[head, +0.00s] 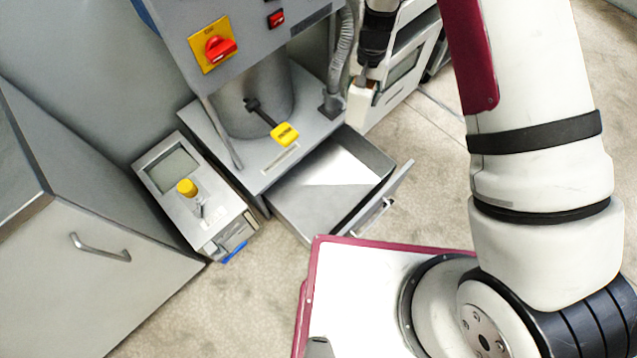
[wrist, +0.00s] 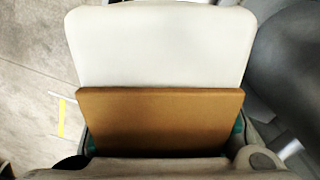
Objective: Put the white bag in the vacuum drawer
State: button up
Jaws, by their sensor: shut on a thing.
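My gripper (head: 368,76) is at the top centre of the head view, beside the machine's hose. It is shut on the white bag (head: 359,108), which hangs below the fingers. In the wrist view the white bag (wrist: 160,45) fills the top middle, with a brown block-like part (wrist: 160,120) in front of it, between the fingers. I cannot tell whether the brown part belongs to the bag. The vacuum drawer (head: 302,212) is pulled out of the machine's base and looks empty. The bag is above and behind the drawer's right side in the picture, apart from it.
The machine's grey column (head: 255,100) and hose (head: 343,50) stand close to my gripper. A small device with a yellow knob (head: 187,187) is left of the drawer. A grey cabinet (head: 90,260) is at the far left. Open floor (head: 430,170) lies right of the drawer.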

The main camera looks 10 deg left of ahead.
jog(key=a+f+m+b, duration=0.1)
jog(key=a+f+b, duration=0.2)
jog(key=f+b, duration=0.65)
jog(key=a+f+m+b, duration=0.1)
jog(key=a+f+b, duration=0.25)
jog(key=f, duration=1.05)
jog(key=m+b, duration=0.3)
jog(key=b, duration=0.9)
send_over(326, 194)
notch_tip(326, 194, down, 21)
notch_tip(326, 194, down, 10)
jog(key=b, duration=0.4)
jog(key=shift+d+r+b, duration=0.1)
jog(key=shift+r+b, duration=0.1)
jog(key=shift+b, duration=0.1)
jog(key=shift+f, duration=0.15)
jog(key=o, duration=1.2)
notch_tip(326, 194, up, 12)
jog(key=p, duration=0.4)
jog(key=shift+r+p, duration=0.2)
jog(key=shift+p, duration=0.2)
